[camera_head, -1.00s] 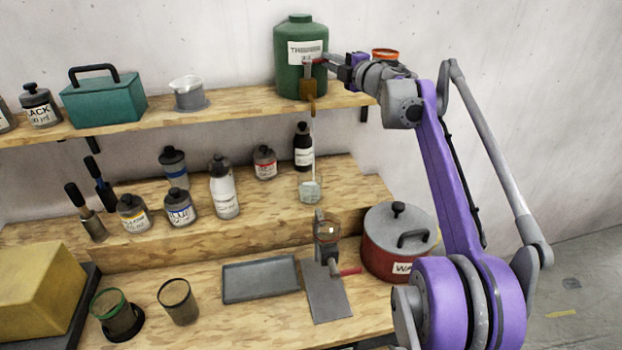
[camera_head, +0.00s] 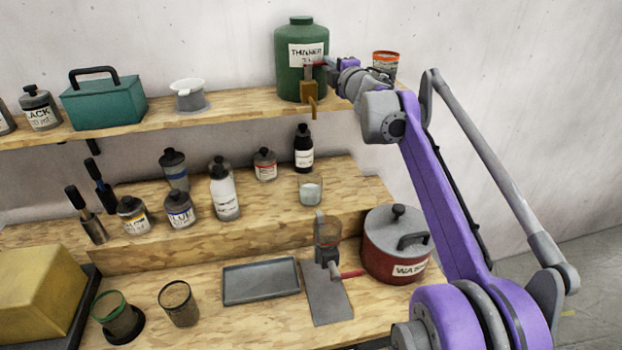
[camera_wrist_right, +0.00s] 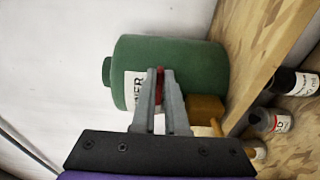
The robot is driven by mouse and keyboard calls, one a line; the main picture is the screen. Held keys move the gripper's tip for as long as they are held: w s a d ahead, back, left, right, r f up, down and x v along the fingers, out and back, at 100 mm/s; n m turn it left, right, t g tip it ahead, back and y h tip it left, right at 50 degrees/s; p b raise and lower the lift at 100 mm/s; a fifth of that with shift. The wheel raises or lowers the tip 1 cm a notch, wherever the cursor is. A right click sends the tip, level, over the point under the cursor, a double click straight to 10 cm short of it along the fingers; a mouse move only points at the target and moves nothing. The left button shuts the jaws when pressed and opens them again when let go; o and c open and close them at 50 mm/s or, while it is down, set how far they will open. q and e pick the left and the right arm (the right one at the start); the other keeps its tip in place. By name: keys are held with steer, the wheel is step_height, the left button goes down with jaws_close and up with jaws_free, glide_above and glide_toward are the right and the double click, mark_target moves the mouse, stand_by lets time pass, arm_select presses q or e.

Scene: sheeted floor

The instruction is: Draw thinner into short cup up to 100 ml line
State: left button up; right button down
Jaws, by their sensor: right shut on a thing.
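The green thinner jug (camera_head: 290,78) stands on the top shelf with a brass tap (camera_head: 308,92) on its front. My right gripper (camera_head: 324,65) is shut on the tap's red lever, which shows between the fingers in the wrist view (camera_wrist_right: 160,88). The short clear cup (camera_head: 311,191) stands upright on the middle shelf below the tap and holds pale liquid. Its lines are too small to read. No stream shows between tap and cup. My left gripper is out of view.
An orange-rimmed container (camera_head: 386,64) stands behind my right arm. Several bottles, such as the white one (camera_head: 224,195), stand left of the cup. Below are a red waste pot (camera_head: 392,262), a stand (camera_head: 328,292) and a grey tray (camera_head: 260,281).

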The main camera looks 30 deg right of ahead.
steer(key=shift+a, duration=0.25)
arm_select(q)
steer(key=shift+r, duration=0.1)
arm_select(e)
steer(key=shift+s+a+r+m+h+p, duration=0.2)
steer(key=shift+m+h+p, duration=0.2)
steer(key=shift+h+p, duration=0.3)
steer(key=c, duration=0.9)
jaws_free()
steer(key=shift+w+a+f, duration=0.1)
steer(key=shift+w+f, duration=0.05)
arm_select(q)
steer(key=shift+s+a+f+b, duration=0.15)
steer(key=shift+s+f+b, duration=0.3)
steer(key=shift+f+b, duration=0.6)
arm_select(e)
steer(key=shift+o, duration=0.2)
steer(key=s+a, duration=0.1)
steer(key=s, duration=1)
steer(key=shift+a, duration=0.35)
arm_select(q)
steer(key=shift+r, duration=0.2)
